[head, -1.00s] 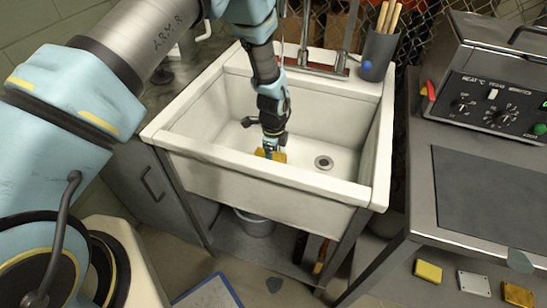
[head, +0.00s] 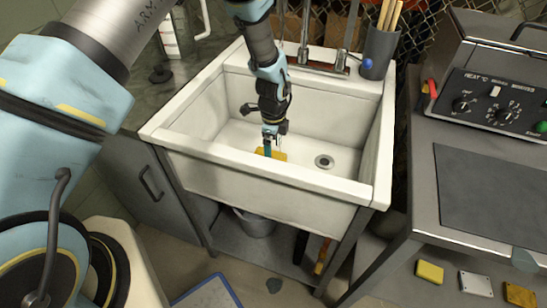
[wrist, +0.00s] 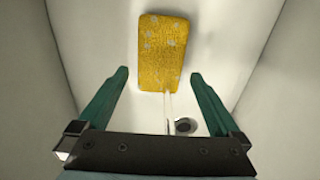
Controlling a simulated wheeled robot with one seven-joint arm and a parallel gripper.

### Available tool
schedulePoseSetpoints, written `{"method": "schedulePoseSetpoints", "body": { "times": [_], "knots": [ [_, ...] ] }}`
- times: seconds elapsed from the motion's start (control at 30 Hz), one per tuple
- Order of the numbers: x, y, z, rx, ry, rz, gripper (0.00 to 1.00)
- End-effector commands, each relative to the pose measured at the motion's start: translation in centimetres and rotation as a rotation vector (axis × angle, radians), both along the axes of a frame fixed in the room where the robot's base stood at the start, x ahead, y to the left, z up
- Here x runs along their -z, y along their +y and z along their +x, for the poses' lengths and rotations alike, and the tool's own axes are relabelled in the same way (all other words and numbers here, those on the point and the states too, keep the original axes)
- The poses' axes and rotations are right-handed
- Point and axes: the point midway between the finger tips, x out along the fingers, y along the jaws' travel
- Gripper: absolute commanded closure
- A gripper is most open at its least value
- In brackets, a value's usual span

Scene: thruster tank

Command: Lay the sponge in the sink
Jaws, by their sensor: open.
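The yellow sponge (wrist: 163,52) lies flat on the floor of the white sink (head: 262,179), near the basin's front wall. In the head view only part of the sponge (head: 279,155) shows past my gripper. My gripper (wrist: 158,76) is open, with its two green fingers apart and nothing between them. In the wrist view the sponge is beyond the fingertips and clear of both. In the head view my gripper (head: 268,148) reaches down into the basin, just above the sponge.
The drain (head: 324,161) is to the right of the sponge. A grey holder with wooden sticks (head: 378,52) stands on the sink's back right corner. The faucet (head: 305,40) rises at the back rim. Basin walls surround my gripper.

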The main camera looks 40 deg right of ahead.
Motion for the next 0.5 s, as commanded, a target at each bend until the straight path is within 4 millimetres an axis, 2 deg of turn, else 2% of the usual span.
{"method": "schedulePoseSetpoints", "body": {
  "times": [0.23,0.5],
  "knots": [
    [-3.0,0.0,0.0,0.000,-0.001,-0.001,0.00],
    [-3.6,0.1,0.0,0.000,0.001,0.001,0.00]
  ]
}}
